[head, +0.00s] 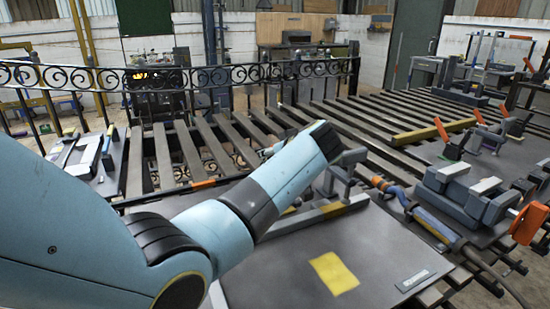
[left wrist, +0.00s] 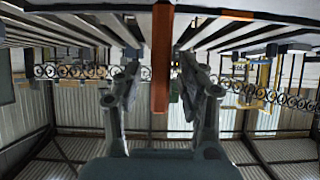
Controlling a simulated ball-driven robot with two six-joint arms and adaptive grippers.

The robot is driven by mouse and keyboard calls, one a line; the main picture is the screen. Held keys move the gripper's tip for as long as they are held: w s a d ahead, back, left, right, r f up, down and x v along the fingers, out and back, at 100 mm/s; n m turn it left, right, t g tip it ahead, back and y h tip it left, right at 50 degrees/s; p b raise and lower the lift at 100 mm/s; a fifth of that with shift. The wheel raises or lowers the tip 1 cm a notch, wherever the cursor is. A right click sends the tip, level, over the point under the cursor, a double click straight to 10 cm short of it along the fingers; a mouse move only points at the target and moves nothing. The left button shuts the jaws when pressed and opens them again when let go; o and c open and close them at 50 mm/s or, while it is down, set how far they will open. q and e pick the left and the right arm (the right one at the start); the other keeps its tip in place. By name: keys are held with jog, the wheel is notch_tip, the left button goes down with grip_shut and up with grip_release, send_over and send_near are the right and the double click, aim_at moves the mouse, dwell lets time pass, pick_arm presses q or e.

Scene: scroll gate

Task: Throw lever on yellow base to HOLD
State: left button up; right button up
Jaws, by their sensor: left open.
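My left arm reaches in from the left in the head view, and its wrist hides much of what lies behind it. In the left wrist view my left gripper (left wrist: 161,72) is open, with one finger on each side of an upright orange bar (left wrist: 161,45). The bar stands between the fingers; I cannot tell whether either touches it. In the head view a yellow patch (head: 333,272) lies on a dark plate (head: 285,280), with a small label plate (head: 415,281) to its right. No HOLD marking is readable. My right gripper is not in view.
Levers with orange handles (head: 441,129) stand at the right, near a yellow bar (head: 433,132). A grey clamp-like block (head: 465,192) and a blue cylinder (head: 436,226) sit right of the plate. A scrollwork gate (head: 215,76) runs behind long slats.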

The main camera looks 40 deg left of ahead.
pick_arm(q)
jog(key=v, duration=0.7)
